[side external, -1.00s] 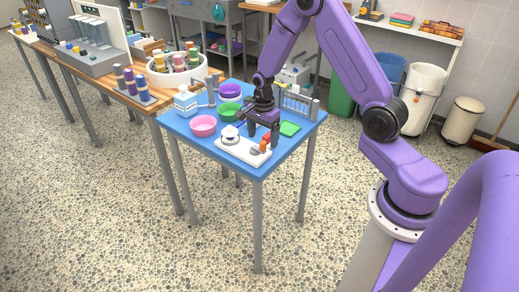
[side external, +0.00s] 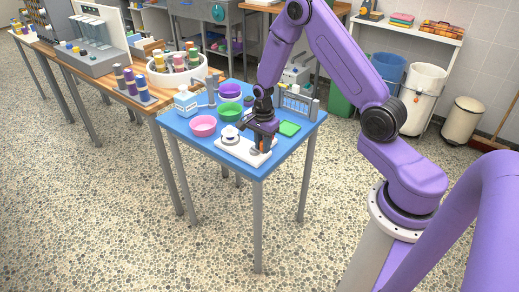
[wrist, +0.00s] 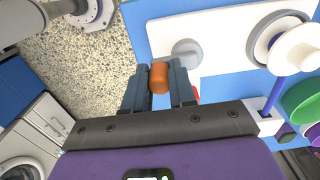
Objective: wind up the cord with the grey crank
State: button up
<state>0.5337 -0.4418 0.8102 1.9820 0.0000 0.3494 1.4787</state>
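The white base plate (side external: 230,150) lies on the blue table (side external: 205,146), with a round white spool (side external: 230,133) at its left. In the wrist view the grey crank piece (wrist: 186,52) shows beside the spool (wrist: 285,42). An orange knob (wrist: 159,78) stands between my fingers; its link to the grey piece is unclear. My gripper (wrist: 159,86) points down over the plate's right end, its two fingers against the knob's sides. A purple-blue cord-like strip (wrist: 275,96) runs from the spool. A red piece (wrist: 196,93) shows partly behind one finger.
A pink bowl (side external: 203,126), a green bowl (side external: 230,110) and a purple bowl (side external: 230,91) stand left of my gripper. A green pad (side external: 289,128) and a grey rack (side external: 298,103) are at the right.

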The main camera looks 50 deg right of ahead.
jog(key=shift+d, duration=0.1)
dwell(0.3)
jog(key=shift+w+d, duration=0.2)
jog(key=shift+d, duration=0.3)
jog(key=shift+w+d, duration=0.15)
jog(key=shift+d, duration=0.35)
jog(key=shift+w+d, duration=0.55)
jog(key=shift+w, duration=0.3)
jog(key=shift+w, duration=0.1)
jog(key=shift+w+a, duration=0.1)
jog(key=shift+w, duration=0.9)
